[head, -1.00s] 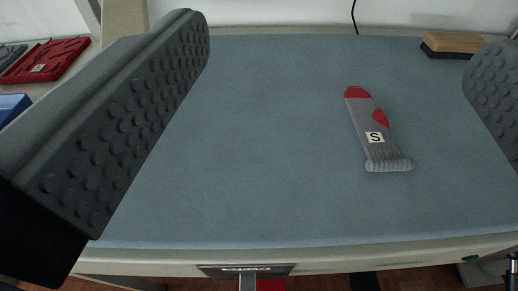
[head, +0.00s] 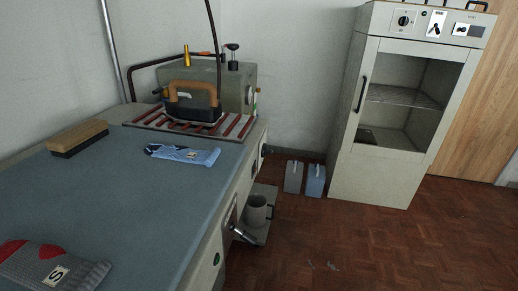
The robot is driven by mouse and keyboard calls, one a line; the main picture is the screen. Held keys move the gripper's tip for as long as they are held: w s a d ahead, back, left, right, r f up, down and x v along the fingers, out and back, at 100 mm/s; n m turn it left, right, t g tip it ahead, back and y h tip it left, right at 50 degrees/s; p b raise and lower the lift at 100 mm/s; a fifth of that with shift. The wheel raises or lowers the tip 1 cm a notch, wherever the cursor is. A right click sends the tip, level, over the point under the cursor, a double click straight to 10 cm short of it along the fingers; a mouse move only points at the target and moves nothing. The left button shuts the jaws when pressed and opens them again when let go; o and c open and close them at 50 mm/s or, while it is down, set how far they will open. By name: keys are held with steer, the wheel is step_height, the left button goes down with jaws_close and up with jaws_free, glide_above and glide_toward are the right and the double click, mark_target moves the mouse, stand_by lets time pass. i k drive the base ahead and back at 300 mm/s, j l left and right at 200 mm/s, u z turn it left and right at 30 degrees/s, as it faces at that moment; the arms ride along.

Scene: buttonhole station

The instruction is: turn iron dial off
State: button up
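The iron (head: 193,106), dark with a brown handle, rests on a red-barred stand (head: 170,126) at the far end of the blue-topped table (head: 115,200). Behind it stands a grey-green box (head: 228,75) with a brass post and a black-topped knob. A small round pale fitting (head: 249,94) is on the box's right side; it may be the iron dial, but its marking and setting are too small to read. My gripper is not in this view.
A grey sock marked S (head: 48,268) and a blue patterned piece (head: 183,154) lie on the table near a wooden brush (head: 77,137). A glass-doored cabinet (head: 400,110) has a black dial (head: 404,20).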

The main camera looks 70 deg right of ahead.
mark_target(264, 150)
steer(key=z, duration=1.7)
